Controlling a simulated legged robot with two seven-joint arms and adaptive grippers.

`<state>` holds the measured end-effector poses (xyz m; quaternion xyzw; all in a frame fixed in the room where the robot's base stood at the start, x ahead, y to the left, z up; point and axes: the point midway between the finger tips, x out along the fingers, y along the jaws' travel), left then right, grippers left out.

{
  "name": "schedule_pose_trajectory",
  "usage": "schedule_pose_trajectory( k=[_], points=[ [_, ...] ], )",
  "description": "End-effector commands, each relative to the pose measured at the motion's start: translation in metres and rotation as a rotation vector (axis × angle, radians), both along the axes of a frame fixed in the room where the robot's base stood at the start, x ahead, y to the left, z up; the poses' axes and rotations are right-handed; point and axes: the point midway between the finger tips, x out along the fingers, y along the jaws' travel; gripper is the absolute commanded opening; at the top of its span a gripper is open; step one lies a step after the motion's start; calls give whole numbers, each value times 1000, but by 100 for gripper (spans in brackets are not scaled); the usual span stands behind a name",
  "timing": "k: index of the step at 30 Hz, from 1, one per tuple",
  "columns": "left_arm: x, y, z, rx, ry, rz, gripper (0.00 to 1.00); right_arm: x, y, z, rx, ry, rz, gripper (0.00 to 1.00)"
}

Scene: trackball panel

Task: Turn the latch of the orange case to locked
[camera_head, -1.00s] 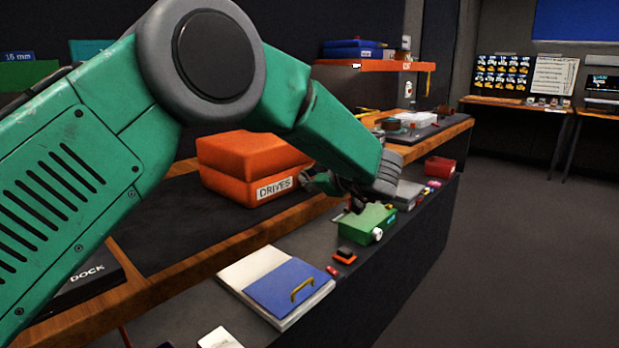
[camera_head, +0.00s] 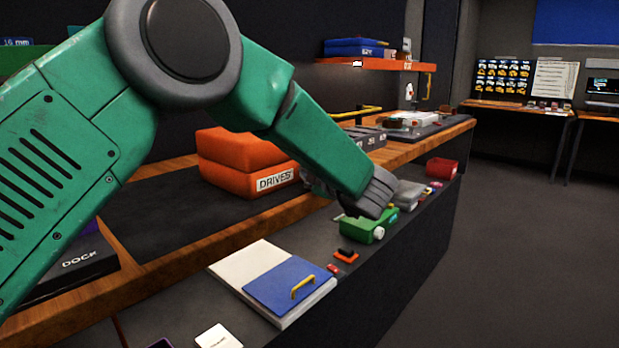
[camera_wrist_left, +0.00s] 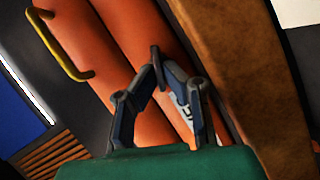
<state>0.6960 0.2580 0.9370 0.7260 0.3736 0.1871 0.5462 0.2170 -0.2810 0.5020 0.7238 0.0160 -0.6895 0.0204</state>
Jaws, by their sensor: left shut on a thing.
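The orange case (camera_head: 247,165), with a white DRIVES label, lies on the dark mat of the bench in the head view. In the left wrist view its orange body (camera_wrist_left: 130,40) fills the middle, with a dark seam between two halves. My left gripper (camera_wrist_left: 158,70) is at the case's front side, its fingers closed together on a small dark bar, the latch (camera_wrist_left: 155,52). The fingers cover much of the latch, so its angle is hard to tell. In the head view my wrist hides the fingers and the latch. My right gripper is not in view.
A wooden bench edge (camera_wrist_left: 225,60) runs close beside the gripper. A yellow handle (camera_wrist_left: 57,48) shows left.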

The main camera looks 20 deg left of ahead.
Motion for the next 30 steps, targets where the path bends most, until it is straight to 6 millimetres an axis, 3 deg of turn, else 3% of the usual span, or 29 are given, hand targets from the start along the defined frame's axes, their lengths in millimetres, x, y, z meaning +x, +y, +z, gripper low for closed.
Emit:
schedule_pose_trajectory(
  k=[17,18,19,30],
  points=[
    [-2,-1,-6,-17,-27,0,0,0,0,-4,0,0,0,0],
    [-2,-1,-6,-16,-26,0,17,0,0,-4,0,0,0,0],
    [-2,-1,-5,-17,-27,0,27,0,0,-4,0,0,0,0],
    [-3,-4,-5,-16,-27,-1,27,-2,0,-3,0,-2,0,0]
  ],
)
